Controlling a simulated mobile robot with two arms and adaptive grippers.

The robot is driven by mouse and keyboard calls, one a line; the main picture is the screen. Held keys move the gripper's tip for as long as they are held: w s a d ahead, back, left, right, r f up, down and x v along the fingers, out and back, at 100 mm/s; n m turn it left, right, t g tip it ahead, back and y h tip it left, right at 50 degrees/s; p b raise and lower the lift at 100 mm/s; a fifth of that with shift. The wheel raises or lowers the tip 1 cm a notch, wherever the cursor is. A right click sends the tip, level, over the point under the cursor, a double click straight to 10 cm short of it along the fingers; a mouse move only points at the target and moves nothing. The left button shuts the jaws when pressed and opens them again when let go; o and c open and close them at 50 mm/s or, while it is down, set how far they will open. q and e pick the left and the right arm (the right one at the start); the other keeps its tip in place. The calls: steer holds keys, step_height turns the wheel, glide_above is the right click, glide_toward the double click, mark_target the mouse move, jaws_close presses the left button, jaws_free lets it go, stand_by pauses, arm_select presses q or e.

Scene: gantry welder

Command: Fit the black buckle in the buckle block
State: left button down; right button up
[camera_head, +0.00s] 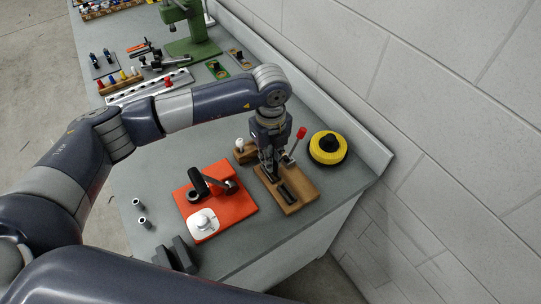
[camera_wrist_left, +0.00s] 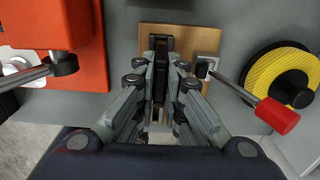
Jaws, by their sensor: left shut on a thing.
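The buckle block has a wooden base (camera_head: 300,192) with a dark channel along it, and it lies on the grey bench. It also shows in the wrist view (camera_wrist_left: 204,38). My left gripper (camera_head: 268,172) points down over the far part of the block. In the wrist view its fingers (camera_wrist_left: 160,68) are shut on the narrow black buckle (camera_wrist_left: 160,47), which lies lengthwise over the wood. The fingers hide much of the buckle, and I cannot tell whether it is seated in the channel. A lever with a red knob (camera_wrist_left: 277,116) stands at the block's right side. My right gripper is not in view.
A red plate (camera_head: 236,207) with a black lever and white piece lies left of the block. A yellow and black round thing (camera_head: 328,147) is at the right, near the wall. Two dark blocks (camera_head: 181,254) stand near the front edge. A green press (camera_head: 190,30) is at the back.

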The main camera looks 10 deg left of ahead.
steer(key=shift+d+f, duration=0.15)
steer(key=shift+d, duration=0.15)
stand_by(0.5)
arm_select(q)
steer(key=shift+f+b, duration=0.45)
steer(key=shift+b, duration=0.1)
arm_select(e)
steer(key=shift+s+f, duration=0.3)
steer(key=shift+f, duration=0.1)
arm_select(q)
steer(key=shift+f+b, duration=0.55)
steer(key=shift+f, duration=0.1)
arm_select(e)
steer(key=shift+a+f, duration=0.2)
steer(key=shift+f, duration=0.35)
arm_select(q)
steer(key=c, duration=1.6)
jaws_free()
